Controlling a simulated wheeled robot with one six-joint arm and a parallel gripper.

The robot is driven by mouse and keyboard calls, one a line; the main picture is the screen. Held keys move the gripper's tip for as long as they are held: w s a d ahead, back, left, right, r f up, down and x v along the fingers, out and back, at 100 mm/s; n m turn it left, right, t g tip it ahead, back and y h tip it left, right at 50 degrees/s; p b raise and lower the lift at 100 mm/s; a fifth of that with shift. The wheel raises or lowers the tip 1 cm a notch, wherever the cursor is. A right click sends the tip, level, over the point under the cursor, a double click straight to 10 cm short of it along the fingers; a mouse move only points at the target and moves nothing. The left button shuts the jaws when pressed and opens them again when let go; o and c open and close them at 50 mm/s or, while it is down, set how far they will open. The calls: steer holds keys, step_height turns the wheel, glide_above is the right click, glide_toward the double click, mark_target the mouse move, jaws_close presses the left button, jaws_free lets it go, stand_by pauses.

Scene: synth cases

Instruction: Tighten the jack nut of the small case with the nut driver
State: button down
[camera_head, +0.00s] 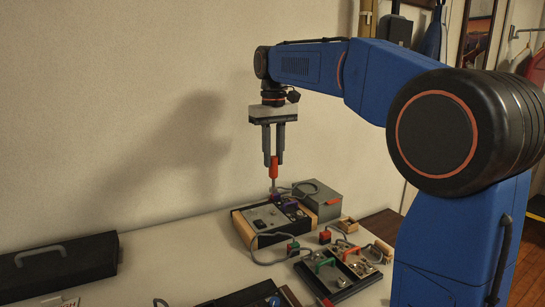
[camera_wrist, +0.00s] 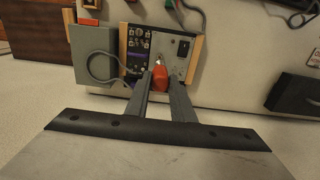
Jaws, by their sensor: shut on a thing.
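My gripper (camera_head: 273,160) is shut on the red handle of the nut driver (camera_head: 273,170) and holds it upright, shaft down, over the small case. The small case (camera_head: 262,217) has a grey panel, a dark module and wooden end pieces, and lies on the table. In the wrist view, the red handle (camera_wrist: 160,76) sits between my fingertips, in front of the case's grey panel (camera_wrist: 172,42). The driver's tip is close to the panel. The jack nut is too small to make out, and I cannot tell whether the tip touches it.
A black toolbox (camera_head: 60,268) stands at the left. Bare table lies between toolbox and case.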

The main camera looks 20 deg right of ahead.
mark_target(274, 173)
steer(key=shift+d+f, duration=0.1)
steer(key=shift+f, duration=2.75)
steer(key=shift+f, duration=1.05)
steer(key=shift+m, duration=1.4)
